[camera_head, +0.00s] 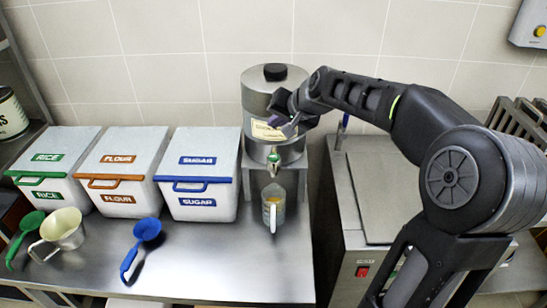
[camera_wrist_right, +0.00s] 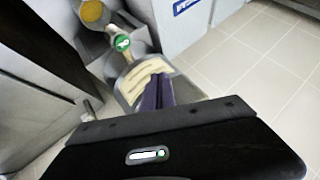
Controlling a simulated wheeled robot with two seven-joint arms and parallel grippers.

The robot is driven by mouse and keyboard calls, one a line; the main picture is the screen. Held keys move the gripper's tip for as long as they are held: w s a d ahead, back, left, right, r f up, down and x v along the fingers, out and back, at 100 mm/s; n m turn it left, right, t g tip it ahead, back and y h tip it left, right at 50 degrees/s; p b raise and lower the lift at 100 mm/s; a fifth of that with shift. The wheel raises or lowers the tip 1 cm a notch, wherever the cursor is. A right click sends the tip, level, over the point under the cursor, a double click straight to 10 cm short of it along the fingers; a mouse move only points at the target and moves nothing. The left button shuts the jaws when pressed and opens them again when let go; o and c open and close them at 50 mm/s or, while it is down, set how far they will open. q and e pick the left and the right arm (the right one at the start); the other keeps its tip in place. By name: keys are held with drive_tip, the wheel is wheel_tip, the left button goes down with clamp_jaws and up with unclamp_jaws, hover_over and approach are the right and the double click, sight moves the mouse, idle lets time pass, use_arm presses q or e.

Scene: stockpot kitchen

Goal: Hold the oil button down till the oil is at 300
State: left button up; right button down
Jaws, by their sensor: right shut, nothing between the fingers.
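The oil dispenser (camera_head: 258,88) is a steel tank with a black lid knob and a cream label, against the back wall. Its tap has a green button (camera_head: 274,157), which also shows in the wrist view (camera_wrist_right: 122,42). A clear measuring jug (camera_head: 273,208) stands under the tap with some yellow oil in it. The oil also shows in the wrist view (camera_wrist_right: 92,12); the level's number is too small to read. My right gripper (camera_head: 279,121) is shut and empty in front of the label, above the button and apart from it in the picture. My left gripper is out of view.
White rice (camera_head: 45,165), flour (camera_head: 122,160) and sugar (camera_head: 197,170) bins stand left of the dispenser. A steel unit (camera_head: 345,235) stands right. Bare counter lies before the jug.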

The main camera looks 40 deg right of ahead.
sight(276, 158)
wheel_tip(276, 158, down, 8)
drive_tip(key=b, duration=0.6)
drive_tip(key=shift+f, duration=0.15)
idle(1.7)
drive_tip(key=shift+f+b, duration=0.25)
drive_tip(key=shift+b, duration=0.2)
drive_tip(key=shift+f+b, duration=0.5)
drive_tip(key=shift+f, duration=0.1)
idle(0.5)
drive_tip(key=shift+r, duration=0.1)
idle(0.4)
drive_tip(key=shift+r+p, duration=0.75)
drive_tip(key=shift+r, duration=0.15)
drive_tip(key=shift+r+p, duration=1.95)
drive_tip(key=shift+r, duration=0.55)
